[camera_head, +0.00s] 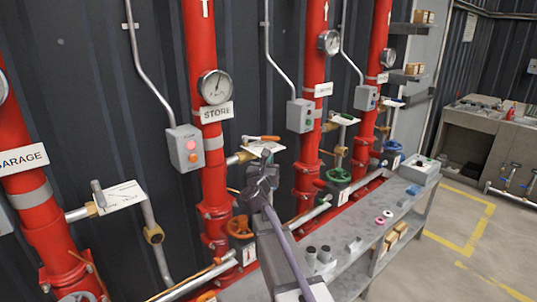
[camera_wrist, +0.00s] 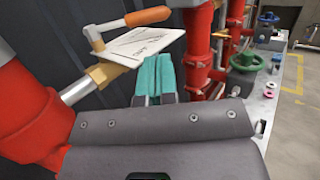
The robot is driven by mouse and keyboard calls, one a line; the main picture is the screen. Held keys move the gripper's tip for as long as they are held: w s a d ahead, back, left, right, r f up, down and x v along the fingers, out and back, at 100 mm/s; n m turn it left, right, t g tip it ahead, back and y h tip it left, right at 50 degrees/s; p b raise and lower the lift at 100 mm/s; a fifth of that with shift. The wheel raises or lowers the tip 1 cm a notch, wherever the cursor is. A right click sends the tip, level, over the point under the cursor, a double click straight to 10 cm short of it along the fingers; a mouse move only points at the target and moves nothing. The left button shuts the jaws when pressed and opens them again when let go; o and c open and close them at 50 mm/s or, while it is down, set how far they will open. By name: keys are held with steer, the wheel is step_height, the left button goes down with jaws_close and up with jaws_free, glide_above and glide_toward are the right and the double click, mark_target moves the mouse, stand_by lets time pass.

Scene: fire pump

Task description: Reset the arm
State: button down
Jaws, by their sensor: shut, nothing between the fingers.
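My arm rises from the bottom of the head view to my gripper (camera_head: 267,156), which is in front of the white plate beside the STORE pipe. In the wrist view the teal fingers of my gripper (camera_wrist: 153,72) are together with nothing between them. A lever with an orange handle (camera_wrist: 148,16) stands over a white plate (camera_wrist: 140,43) just beyond and left of the fingers. In the head view this orange handle (camera_head: 262,138) is close behind my gripper. I cannot tell the exact gap, but no grip on the lever shows.
The red STORE pipe (camera_head: 210,180) bears a gauge (camera_head: 215,86); a box with a lit red lamp (camera_head: 185,147) is beside it. An orange handwheel (camera_head: 240,227) and a green handwheel (camera_head: 338,175) sit low. A grey bench (camera_head: 340,255) runs along the right. Open floor lies beyond.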

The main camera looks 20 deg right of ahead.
steer(key=s+a+f+n+g+y, duration=0.2)
steer(key=s+a+f+n+y, duration=0.4)
steer(key=n, duration=0.9)
steer(key=s+a+f+n+g+y, duration=0.15)
steer(key=a+f+n+y, duration=0.45)
steer(key=a+n+y, duration=0.7)
steer(key=s+d+f+n+g+h, duration=0.1)
steer(key=s+f+n+g+h, duration=0.2)
steer(key=s+n+g, duration=0.3)
steer(key=s+d+f+n+g+h, duration=0.2)
steer(key=s+f+n+g+h, duration=0.2)
steer(key=s+n, duration=0.5)
steer(key=s+f+g, duration=0.2)
steer(key=s+g, duration=0.1)
steer(key=s, duration=0.5)
steer(key=shift+s+d+f, duration=0.15)
steer(key=shift+s, duration=0.15)
